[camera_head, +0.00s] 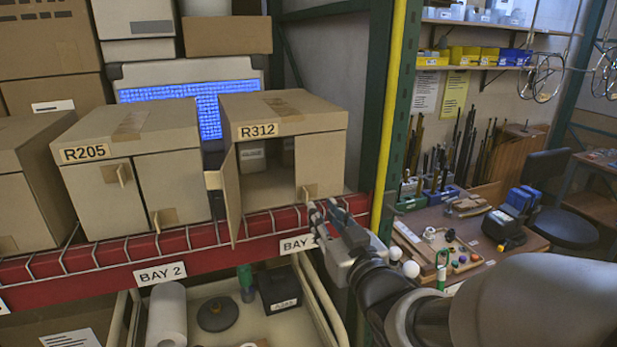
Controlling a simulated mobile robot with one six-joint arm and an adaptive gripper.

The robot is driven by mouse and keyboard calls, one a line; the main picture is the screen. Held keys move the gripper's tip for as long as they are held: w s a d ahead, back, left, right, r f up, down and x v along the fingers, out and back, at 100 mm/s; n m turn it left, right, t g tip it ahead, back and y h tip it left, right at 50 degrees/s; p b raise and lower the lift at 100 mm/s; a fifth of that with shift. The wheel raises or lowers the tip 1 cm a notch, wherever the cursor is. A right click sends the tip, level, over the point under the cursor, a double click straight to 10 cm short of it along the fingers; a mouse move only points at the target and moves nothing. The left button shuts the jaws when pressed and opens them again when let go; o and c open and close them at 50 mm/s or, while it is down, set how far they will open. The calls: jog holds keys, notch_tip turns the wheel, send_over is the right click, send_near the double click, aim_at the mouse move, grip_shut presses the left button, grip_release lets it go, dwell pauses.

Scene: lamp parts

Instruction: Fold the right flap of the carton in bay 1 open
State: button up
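The carton marked R312 (283,115) stands on the shelf above the partly covered bay label (293,243). Its left flap (231,196) is swung open toward me, and small items show inside. Its right flap (321,162) is closed across the right half of the front, with a small tab (309,191) near its lower left edge. My gripper (324,206) is just below and right of that tab, in front of the shelf's red beam. Its two fingertips appear apart with nothing between them. Whether a finger touches the tab or flap cannot be told.
Carton R205 (135,130) stands closed to the left, above the BAY 2 label (160,273). A green post with a yellow edge (393,110) rises close to the right of my gripper. A cluttered workbench (520,238) lies further right. A tray (265,326) with several items is below the shelf.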

aim_at(307, 194)
jog(key=x, duration=0.9)
jog(key=shift+s+f, duration=0.1)
jog(key=shift+f, duration=0.05)
jog(key=shift+c, duration=0.5)
grip_shut()
